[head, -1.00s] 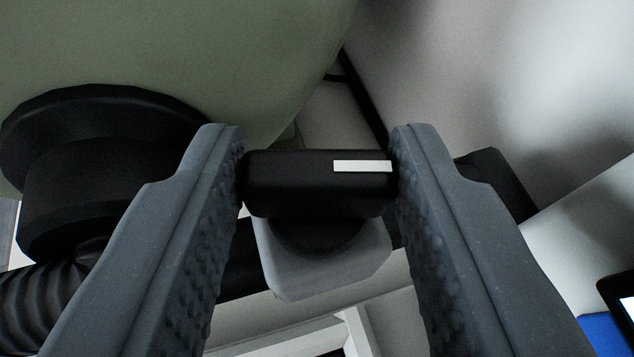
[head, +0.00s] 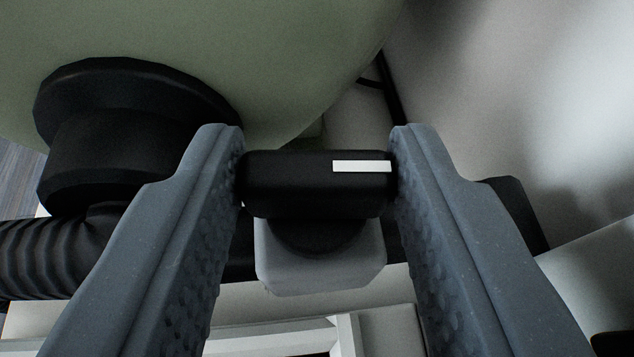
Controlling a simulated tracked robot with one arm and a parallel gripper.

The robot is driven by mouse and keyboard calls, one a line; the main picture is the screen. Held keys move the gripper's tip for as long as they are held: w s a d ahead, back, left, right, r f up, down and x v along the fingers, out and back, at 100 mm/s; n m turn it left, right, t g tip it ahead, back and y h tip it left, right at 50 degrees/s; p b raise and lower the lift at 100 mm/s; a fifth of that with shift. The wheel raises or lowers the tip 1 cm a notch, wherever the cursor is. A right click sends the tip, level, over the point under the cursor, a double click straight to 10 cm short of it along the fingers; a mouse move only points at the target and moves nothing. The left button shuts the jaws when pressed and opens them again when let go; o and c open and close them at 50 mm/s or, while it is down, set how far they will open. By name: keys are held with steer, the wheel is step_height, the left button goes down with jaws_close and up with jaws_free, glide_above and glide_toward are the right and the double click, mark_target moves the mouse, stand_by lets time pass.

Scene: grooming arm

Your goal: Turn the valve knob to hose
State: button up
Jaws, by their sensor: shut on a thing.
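The valve knob is a black rounded bar (head: 290,180) with a white stripe near its right end. It sits on a grey valve body (head: 320,272) in the middle of the view. My gripper (head: 318,170) is shut on the knob, one grey textured finger against each end of it. The white stripe points toward the right finger. No label for the hose position is visible.
A large green rounded tank (head: 230,50) fills the top left. A black round fitting (head: 120,140) stands on its left, with a ribbed black hose (head: 40,255) below it. A white frame (head: 270,335) lies below. A pale wall (head: 520,80) is at the right.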

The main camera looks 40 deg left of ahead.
steer(key=shift+d+r, duration=0.1)
steer(key=o, duration=0.9)
steer(key=shift+o, duration=0.4)
steer(key=b+v, duration=0.3)
steer(key=v, duration=1)
steer(key=shift+s+d, duration=0.25)
